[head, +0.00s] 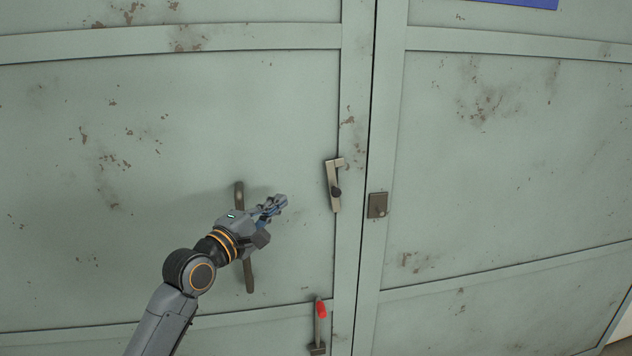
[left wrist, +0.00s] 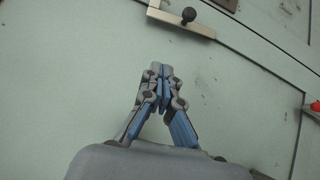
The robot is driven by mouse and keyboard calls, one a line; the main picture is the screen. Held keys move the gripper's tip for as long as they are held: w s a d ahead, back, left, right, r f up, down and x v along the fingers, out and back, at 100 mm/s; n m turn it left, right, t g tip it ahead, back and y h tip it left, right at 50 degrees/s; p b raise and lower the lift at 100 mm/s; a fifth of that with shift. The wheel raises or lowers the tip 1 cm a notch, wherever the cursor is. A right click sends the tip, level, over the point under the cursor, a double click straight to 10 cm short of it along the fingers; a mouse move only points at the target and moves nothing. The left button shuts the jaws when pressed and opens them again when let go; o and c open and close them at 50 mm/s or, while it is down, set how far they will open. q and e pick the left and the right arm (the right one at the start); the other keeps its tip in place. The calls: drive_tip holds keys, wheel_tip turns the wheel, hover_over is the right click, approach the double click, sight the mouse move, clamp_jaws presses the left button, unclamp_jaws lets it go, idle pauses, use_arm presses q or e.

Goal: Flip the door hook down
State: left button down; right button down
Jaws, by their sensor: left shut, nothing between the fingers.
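The door hook (head: 332,180) is a pale metal bar with a dark round knob (head: 336,192). It stands nearly upright on the left door, its hooked end at the top. A square catch plate (head: 377,205) with a small stud sits to its right on the other door. My left gripper (head: 281,202) is left of the hook, apart from it, with its fingers shut and empty. In the left wrist view the hook (left wrist: 165,15) and knob (left wrist: 189,14) lie beyond the closed fingertips (left wrist: 160,72), with bare door between. My right gripper is not in view.
A dark vertical door handle (head: 249,275) stands behind my left wrist, partly hidden by it. A red-handled bolt (head: 320,309) is low near the door's edge. The worn green door panel between gripper and hook is clear.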

use_arm(q)
drive_tip(key=p, duration=0.1)
approach(317, 181)
drive_tip(key=w, duration=0.1)
drive_tip(key=w+r, duration=0.1)
drive_tip(key=w+d, duration=0.1)
drive_tip(key=shift+w+r, duration=0.4)
drive_tip(key=d, duration=0.1)
drive_tip(key=d+p, duration=0.1)
drive_tip(key=w+d+p, duration=0.1)
drive_tip(key=shift+d+r, duration=0.1)
drive_tip(key=shift+r, duration=0.2)
drive_tip(key=shift+d, duration=0.45)
drive_tip(key=shift+w+p, duration=0.2)
drive_tip(key=shift+p, duration=0.1)
drive_tip(key=shift+d+r+m, duration=0.25)
drive_tip(key=shift+d+m, duration=0.1)
drive_tip(key=shift+m, duration=0.15)
